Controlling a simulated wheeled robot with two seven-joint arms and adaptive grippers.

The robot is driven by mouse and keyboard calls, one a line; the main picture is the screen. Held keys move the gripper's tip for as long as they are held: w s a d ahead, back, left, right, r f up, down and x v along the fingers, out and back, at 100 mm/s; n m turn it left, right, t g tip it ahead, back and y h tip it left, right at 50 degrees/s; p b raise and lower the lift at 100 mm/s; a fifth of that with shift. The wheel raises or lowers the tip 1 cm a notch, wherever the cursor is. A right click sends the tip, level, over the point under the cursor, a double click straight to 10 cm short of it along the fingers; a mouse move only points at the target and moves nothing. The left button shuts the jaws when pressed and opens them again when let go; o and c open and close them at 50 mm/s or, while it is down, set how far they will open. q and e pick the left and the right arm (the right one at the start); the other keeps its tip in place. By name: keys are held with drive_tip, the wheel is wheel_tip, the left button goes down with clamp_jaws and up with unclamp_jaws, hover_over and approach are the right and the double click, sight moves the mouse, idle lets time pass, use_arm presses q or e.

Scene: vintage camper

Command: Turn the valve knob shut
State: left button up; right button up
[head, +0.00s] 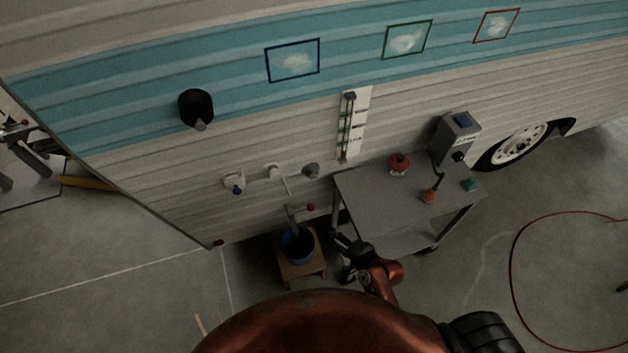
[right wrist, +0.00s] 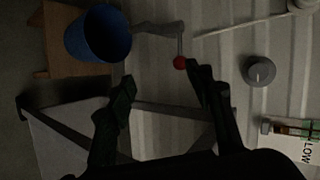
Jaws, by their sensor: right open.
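A round grey knob (head: 311,170) with a pale pointer mark sits on the camper wall; in the right wrist view it (right wrist: 258,71) is right of my fingers. A small red knob (head: 310,207) is on the tap (head: 293,214) above the bucket; in the right wrist view the red knob (right wrist: 180,62) appears near my right finger's tip. I cannot tell which is the valve knob. My right gripper (head: 346,242) is open and empty near the cart's left end; its fingers (right wrist: 160,79) are spread in the right wrist view. My left gripper is out of view.
A blue bucket (head: 297,246) stands on a wooden stool (head: 302,270) below the tap. A grey cart (head: 370,199) stands right of it, carrying a red can (head: 399,163) and other items. A sight gauge (head: 352,125) hangs above. A red hose (head: 513,262) lies on the floor.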

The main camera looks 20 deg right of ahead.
drive_tip(key=w+a+r+m+t, duration=0.2)
drive_tip(key=w+r+m+t, duration=0.2)
drive_tip(key=w+r+m, duration=0.25)
drive_tip(key=m+t+h+b, duration=0.1)
drive_tip(key=m+t+h, duration=0.2)
drive_tip(key=m, duration=1)
approach(314, 177)
drive_tip(key=w, duration=0.6)
drive_tip(key=w+a, duration=0.1)
drive_tip(key=w, duration=0.2)
drive_tip(key=shift+f, duration=0.2)
drive_tip(key=shift+c, duration=0.4)
drive_tip(key=c, duration=1.1)
